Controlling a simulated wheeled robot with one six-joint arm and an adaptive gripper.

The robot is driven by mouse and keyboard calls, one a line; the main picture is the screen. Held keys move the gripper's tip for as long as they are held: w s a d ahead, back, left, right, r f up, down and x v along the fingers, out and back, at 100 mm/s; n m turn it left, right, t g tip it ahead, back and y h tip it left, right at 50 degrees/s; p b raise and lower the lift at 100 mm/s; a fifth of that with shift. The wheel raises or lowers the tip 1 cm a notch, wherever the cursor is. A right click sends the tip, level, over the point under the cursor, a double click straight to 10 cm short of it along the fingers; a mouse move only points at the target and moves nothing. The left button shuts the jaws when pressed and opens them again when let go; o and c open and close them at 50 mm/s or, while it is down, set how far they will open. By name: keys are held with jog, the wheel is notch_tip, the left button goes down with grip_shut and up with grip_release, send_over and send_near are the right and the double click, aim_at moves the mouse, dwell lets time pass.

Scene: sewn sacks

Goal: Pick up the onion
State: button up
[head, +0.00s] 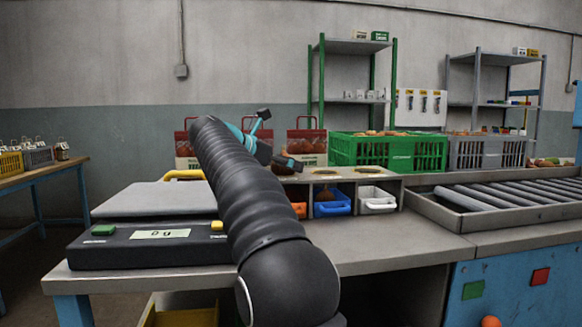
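My gripper (277,138), teal and black, is above the back of the bench, near the red-handled bags. Its two black fingertips stand apart, one up and one lower right, with nothing seen between them. My dark ribbed arm hides part of it. No onion can be picked out for sure. A brownish item (325,194) shows above the blue bin (332,206), too small to name. Brownish produce tops show over the rim of the green crate (395,153), and mixed produce (549,162) lies at the far right.
A scale (150,244) with a grey plate takes the bench's left side. A grey crate (486,152) and roller conveyor (500,195) are right. The bench's middle front is clear.

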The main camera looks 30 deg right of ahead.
jog(key=shift+c, duration=0.3)
jog(key=shift+a, duration=0.1)
jog(key=c, duration=1.2)
jog(key=shift+c, duration=0.9)
jog(key=shift+r, duration=0.15)
